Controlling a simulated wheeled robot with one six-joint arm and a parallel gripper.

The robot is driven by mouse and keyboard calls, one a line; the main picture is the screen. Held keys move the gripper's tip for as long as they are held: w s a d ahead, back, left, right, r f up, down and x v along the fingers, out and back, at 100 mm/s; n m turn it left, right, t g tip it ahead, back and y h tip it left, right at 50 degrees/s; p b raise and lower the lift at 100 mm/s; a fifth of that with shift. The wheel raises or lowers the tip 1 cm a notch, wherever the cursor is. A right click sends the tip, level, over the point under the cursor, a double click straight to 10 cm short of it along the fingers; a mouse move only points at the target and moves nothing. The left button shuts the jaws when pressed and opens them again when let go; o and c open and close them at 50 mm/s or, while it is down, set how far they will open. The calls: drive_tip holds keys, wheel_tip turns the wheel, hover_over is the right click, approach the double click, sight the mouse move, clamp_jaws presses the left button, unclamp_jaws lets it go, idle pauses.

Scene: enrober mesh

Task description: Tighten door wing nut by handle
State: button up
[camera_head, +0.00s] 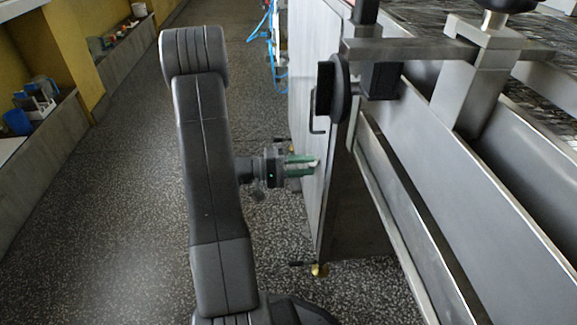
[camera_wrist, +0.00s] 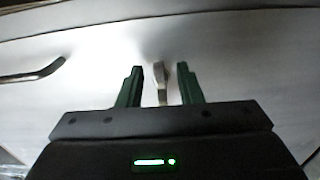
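The door (camera_head: 312,65) is a pale metal panel on the side of the machine. Its handle (camera_head: 315,112) is a dark bent bar; in the wrist view the handle (camera_wrist: 35,74) lies to the left. My gripper (camera_head: 302,166) is at the door, below the handle. In the wrist view my gripper (camera_wrist: 160,85) has its two green fingers apart, with the small metal wing nut (camera_wrist: 161,80) standing between them. A gap shows on each side of the nut, so neither finger seems to touch it. In the head view the nut is hard to make out at the fingertips.
A black knob (camera_head: 297,264) and a brass-coloured foot (camera_head: 320,270) are low on the machine. Steel beams and a clamp bracket (camera_head: 470,80) fill the right side. The speckled floor (camera_head: 110,215) to the left is clear up to the yellow shelving (camera_head: 65,45).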

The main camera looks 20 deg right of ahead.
drive_tip(key=p+v, duration=0.3)
drive_tip(key=v, duration=1)
drive_tip(key=shift+a, duration=0.3)
drive_tip(key=shift+d, duration=0.1)
drive_tip(key=b+x, duration=0.3)
drive_tip(key=x, duration=1)
drive_tip(key=shift+d, duration=0.35)
drive_tip(key=shift+a, duration=0.1)
